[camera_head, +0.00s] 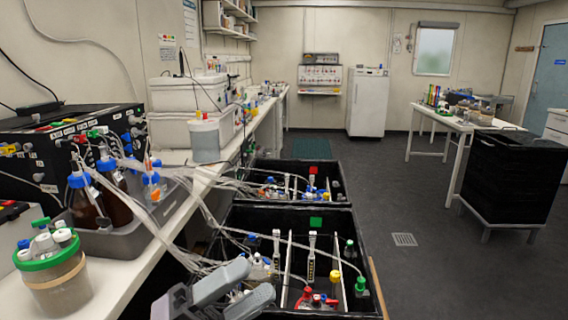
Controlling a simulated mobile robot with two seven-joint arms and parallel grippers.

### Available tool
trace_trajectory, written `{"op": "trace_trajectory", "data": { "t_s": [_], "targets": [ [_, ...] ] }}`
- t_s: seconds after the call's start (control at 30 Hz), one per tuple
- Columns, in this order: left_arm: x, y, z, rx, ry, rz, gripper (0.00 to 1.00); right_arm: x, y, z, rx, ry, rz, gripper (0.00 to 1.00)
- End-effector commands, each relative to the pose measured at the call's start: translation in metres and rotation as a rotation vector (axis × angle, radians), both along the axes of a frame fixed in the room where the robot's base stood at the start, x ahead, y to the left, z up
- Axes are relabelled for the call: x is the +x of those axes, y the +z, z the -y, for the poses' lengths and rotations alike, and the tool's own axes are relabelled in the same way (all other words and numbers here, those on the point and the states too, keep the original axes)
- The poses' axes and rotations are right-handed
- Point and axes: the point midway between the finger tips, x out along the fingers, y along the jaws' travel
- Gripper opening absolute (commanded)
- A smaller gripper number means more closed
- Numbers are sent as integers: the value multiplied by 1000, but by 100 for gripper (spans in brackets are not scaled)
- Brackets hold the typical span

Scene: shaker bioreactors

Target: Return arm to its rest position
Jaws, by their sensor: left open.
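My left gripper (222,296) shows at the bottom of the head view, left of centre. Its two grey fingers are apart, and I see nothing held between them. It is over the left front part of the near black shaker box (357,232), which holds several bottles and tubes with coloured caps. Part of the box's contents is hidden behind the gripper. A second black shaker box (340,185) stands behind the near one, also with bottles and tubing. My right gripper is not in view.
The white bench (150,255) along the left carries brown bottles (113,200) in a grey tray and a green-lidded jar (58,280). Loose clear tubing runs from the bench to the boxes. A black cart (500,170) stands at right. The grey floor (440,275) between is clear.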

Motion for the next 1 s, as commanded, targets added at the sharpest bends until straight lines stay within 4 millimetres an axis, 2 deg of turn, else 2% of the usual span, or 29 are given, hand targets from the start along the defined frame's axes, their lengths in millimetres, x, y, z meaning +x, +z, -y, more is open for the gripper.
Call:
{"op": "trace_trajectory", "data": {
  "t_s": [0.1, 0.2, 0.27, 0.37, 0.47, 0.5, 0.6, 0.7, 0.83, 0.9, 1.0],
  "targets": [
    [20, -40, -19, -119, 106, -296, 53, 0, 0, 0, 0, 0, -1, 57],
    [30, -81, -39, -213, 196, -536, 53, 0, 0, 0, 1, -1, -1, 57],
    [33, -110, -52, -266, 250, -683, 53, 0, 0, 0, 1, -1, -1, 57],
    [27, -164, -74, -358, 348, -932, 53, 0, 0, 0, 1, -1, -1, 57],
    [9, -224, -97, -450, 452, -1185, 53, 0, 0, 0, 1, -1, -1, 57],
    [-3, -247, -105, -486, 495, -1283, 53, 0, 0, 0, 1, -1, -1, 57],
    [-37, -300, -125, -569, 598, -1506, 53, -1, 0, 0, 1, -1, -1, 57],
    [-71, -339, -138, -634, 684, -1679, 53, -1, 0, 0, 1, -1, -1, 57],
    [-102, -366, -147, -685, 753, -1811, 53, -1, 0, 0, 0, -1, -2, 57],
    [-111, -373, -150, -699, 771, -1844, 53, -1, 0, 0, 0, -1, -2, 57],
    [-113, -374, -150, -703, 777, -1854, 53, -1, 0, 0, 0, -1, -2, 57]
  ]
}}
